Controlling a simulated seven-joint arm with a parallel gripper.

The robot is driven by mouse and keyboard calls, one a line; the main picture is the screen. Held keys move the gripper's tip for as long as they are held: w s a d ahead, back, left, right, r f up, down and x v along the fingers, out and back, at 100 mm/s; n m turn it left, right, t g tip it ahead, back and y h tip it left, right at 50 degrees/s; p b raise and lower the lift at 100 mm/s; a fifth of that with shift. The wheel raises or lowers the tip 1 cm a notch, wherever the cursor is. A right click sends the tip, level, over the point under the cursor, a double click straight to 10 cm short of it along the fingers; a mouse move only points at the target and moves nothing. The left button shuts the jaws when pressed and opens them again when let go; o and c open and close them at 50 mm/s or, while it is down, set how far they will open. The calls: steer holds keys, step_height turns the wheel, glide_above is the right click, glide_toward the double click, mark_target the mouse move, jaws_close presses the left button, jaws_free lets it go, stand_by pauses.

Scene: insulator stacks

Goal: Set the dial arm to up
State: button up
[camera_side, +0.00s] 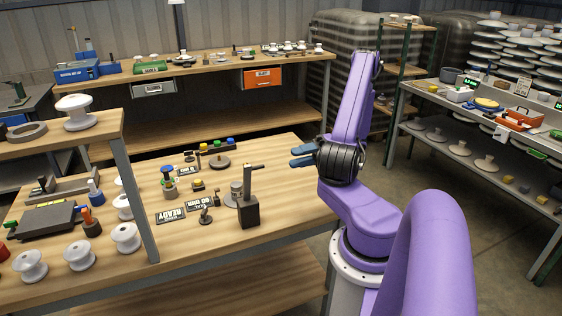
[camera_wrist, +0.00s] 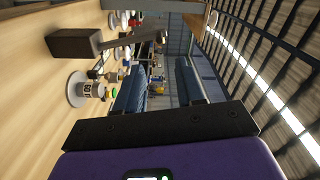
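My gripper (camera_side: 293,156) is in the air to the right of the bench's small parts, its blue fingers pointing left. In the wrist view the fingers (camera_wrist: 160,64) stand apart with nothing held between them. A dark block with a post and a sideways arm on top (camera_side: 250,200) stands near the bench's right edge, below and left of the fingers; it also shows in the wrist view (camera_wrist: 75,43). A small dark lever on a round base (camera_side: 205,215) stands to its left. I cannot tell for sure which of these is the dial arm.
A grey cylinder on a pale disc (camera_side: 236,189) stands behind the block. A READY sign (camera_side: 171,215), a second sign (camera_side: 198,204) and several small parts lie further left on the wooden bench (camera_side: 275,158). A raised shelf (camera_side: 103,128) stands at the left.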

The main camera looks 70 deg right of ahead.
steer(key=v, duration=0.6)
steer(key=shift+s+d, duration=0.2)
steer(key=shift+w+r, duration=0.1)
steer(key=w+a+r+n+g+h, duration=0.15)
steer(key=w+a+n+g, duration=0.3)
steer(key=a+g, duration=0.45)
steer(key=w+a+r+n+g+h, duration=0.1)
steer(key=w+a+n+g+h, duration=0.3)
steer(key=a+g, duration=0.55)
steer(key=s+a+r+n+t+h, duration=0.1)
steer(key=s+a+n+t+h, duration=0.2)
steer(key=s+a+n, duration=0.2)
steer(key=s+a+r+n+t+h, duration=0.2)
steer(key=s+a+n+t+h, duration=0.1)
steer(key=a, duration=0.8)
steer(key=s+n+h, duration=0.1)
steer(key=s+n, duration=0.1)
steer(key=s, duration=0.1)
steer(key=shift+s, duration=0.2)
